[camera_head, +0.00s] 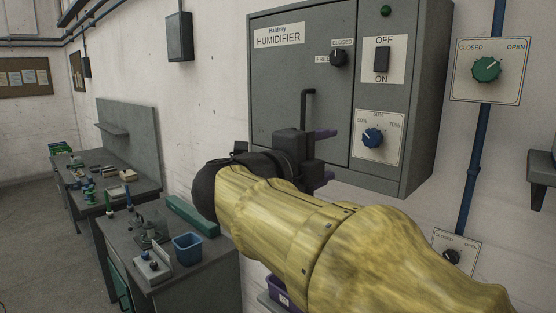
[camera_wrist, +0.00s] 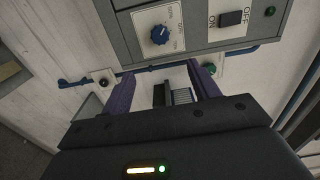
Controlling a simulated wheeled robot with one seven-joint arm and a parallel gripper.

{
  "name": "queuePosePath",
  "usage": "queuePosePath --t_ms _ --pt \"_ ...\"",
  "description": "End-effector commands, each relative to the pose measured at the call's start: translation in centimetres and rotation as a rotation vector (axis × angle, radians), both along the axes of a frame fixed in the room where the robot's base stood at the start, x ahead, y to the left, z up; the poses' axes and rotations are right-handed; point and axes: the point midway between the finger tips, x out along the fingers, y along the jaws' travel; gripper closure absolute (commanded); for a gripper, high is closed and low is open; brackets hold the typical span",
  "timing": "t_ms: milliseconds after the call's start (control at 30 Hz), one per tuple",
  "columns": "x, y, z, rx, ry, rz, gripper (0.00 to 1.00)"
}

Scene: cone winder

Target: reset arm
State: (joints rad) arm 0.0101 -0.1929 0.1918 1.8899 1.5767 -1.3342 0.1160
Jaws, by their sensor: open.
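My gripper (camera_head: 326,156) is at the end of my yellow arm, in front of the lower part of the grey humidifier cabinet (camera_head: 290,75) in the head view. Its two purple fingers stand apart with nothing between them. In the wrist view my gripper (camera_wrist: 163,88) is open below the cabinet's lower edge, with the blue humidity dial (camera_wrist: 159,35) beyond it. The dial also shows in the head view (camera_head: 372,138). I cannot tell whether the gripper touches the cabinet.
The cabinet has a black door handle (camera_head: 308,105) and an off/on switch (camera_head: 382,60). A green valve knob (camera_head: 486,69) is on a plate at right, on a blue pipe. Workbenches with a blue bin (camera_head: 188,248) stand at left. Floor at far left is clear.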

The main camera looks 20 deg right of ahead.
Motion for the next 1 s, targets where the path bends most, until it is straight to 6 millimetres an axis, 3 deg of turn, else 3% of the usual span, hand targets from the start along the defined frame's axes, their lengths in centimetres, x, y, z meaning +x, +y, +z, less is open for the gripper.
queuePosePath --t_ms 400,533,633,767,900,1000 --pt "0.3 0.0 -0.1 -0.012 0.007 0.012 0.39" --pt "2.3 0.5 -0.6 -0.083 0.053 0.098 0.39" --pt "5.2 1.5 -1.8 -0.183 0.135 0.229 0.39" --pt "9.2 4.1 -5.2 -0.332 0.298 0.456 0.39" --pt "11.9 7.4 -10.9 -0.464 0.513 0.711 0.39" --pt "12.5 9.7 -16.2 -0.536 0.689 0.895 0.39"
